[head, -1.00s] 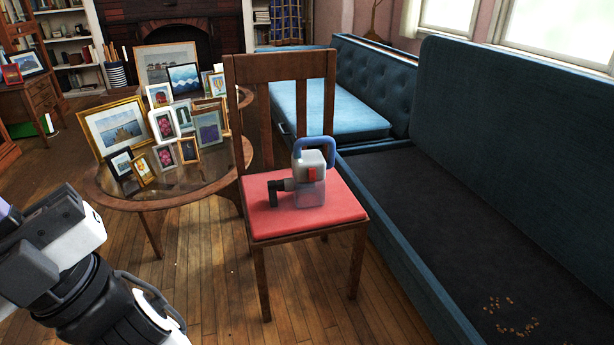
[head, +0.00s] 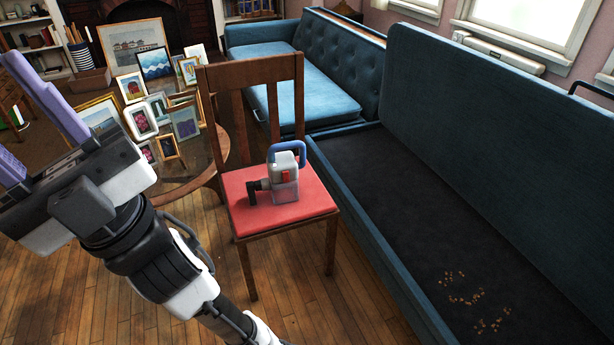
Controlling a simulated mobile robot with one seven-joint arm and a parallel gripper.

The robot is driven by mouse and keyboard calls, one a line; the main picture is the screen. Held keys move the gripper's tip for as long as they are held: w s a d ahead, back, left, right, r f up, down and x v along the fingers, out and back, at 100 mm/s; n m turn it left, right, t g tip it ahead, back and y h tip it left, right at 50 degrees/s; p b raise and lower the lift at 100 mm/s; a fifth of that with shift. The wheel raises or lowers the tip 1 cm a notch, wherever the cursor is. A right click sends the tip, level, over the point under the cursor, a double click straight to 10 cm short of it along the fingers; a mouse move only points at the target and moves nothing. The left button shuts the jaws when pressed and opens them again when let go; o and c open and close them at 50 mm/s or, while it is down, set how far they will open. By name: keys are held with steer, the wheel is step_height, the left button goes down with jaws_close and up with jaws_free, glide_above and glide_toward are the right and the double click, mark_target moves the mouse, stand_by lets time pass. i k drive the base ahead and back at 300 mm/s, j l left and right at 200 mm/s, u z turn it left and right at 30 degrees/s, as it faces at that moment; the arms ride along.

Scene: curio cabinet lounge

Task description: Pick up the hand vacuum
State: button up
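The hand vacuum (head: 284,182) stands upright on the red seat (head: 262,217) of a wooden chair in the middle of the head view. It has a grey, partly clear body, a blue loop handle on top, a red patch and a dark nozzle pointing left. My gripper (head: 28,120) is at the left of the view, left of the chair and apart from the vacuum. Its two purple fingers are spread wide with nothing seen between them.
A round glass-topped table (head: 190,180) crowded with framed pictures stands behind and left of the chair. A blue sofa (head: 400,190) runs along the chair's right side, with crumbs (head: 470,298) on its dark base. Wooden floor (head: 320,300) is clear in front of the chair.

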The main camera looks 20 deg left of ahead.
mark_target(281, 193)
steer(key=j+z, duration=0.95)
steer(key=j, duration=0.9)
steer(key=k+j, duration=0.1)
steer(key=j, duration=0.5)
steer(key=k+j, duration=0.1)
steer(key=j, duration=0.5)
